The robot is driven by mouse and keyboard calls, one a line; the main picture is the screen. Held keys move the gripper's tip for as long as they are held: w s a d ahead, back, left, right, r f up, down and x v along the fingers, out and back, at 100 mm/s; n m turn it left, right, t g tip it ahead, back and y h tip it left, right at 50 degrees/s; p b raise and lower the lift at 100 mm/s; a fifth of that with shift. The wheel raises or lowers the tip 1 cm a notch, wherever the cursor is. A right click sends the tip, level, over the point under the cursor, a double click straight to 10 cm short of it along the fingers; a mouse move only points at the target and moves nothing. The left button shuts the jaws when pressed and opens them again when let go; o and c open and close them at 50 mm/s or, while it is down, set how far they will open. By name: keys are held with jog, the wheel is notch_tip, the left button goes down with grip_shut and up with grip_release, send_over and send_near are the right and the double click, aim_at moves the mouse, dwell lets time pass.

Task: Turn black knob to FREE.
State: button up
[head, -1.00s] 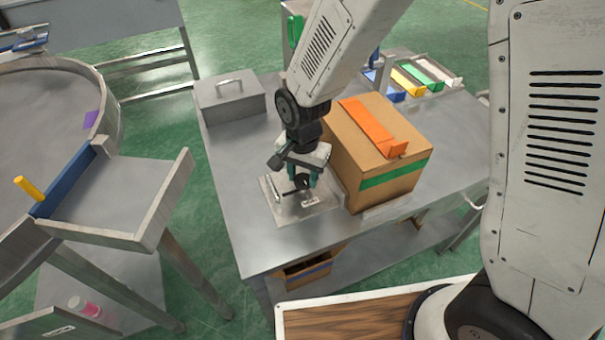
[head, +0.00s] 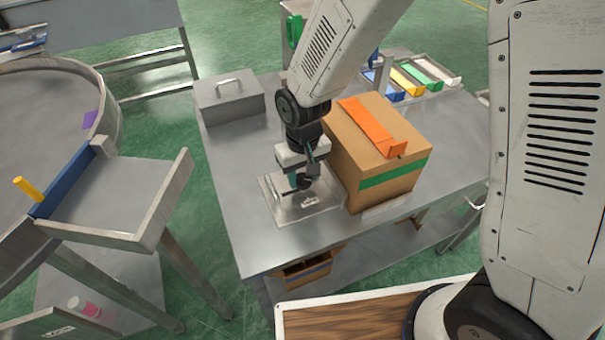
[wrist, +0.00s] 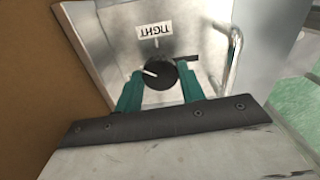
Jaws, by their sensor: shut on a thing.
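The black knob (wrist: 163,75) is round with a white pointer mark and sits on a shiny metal panel (wrist: 105,45). In the wrist view its mark points left and slightly up, away from the tick under the TIGHT label (wrist: 155,30). The label appears upside down above the knob. No FREE label shows in this view. My gripper (wrist: 161,88) has its teal fingers on both sides of the knob, shut on it. In the head view my gripper (head: 302,182) is over the panel (head: 272,192), mostly hiding the knob.
A cardboard box (head: 375,150) with an orange strip stands close to the right of my gripper on the metal table (head: 235,150). A grey lidded box (head: 230,98) is at the back left. In the wrist view a bent metal handle (wrist: 236,50) rises right of the knob.

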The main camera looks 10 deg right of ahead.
aim_at(302, 180)
jog(key=n, duration=0.7)
jog(key=shift+w, duration=0.1)
dwell(0.5)
jog(key=o, duration=1)
jog(key=shift+r, duration=0.1)
notch_tip(302, 180, up, 8)
jog(key=shift+f, duration=0.15)
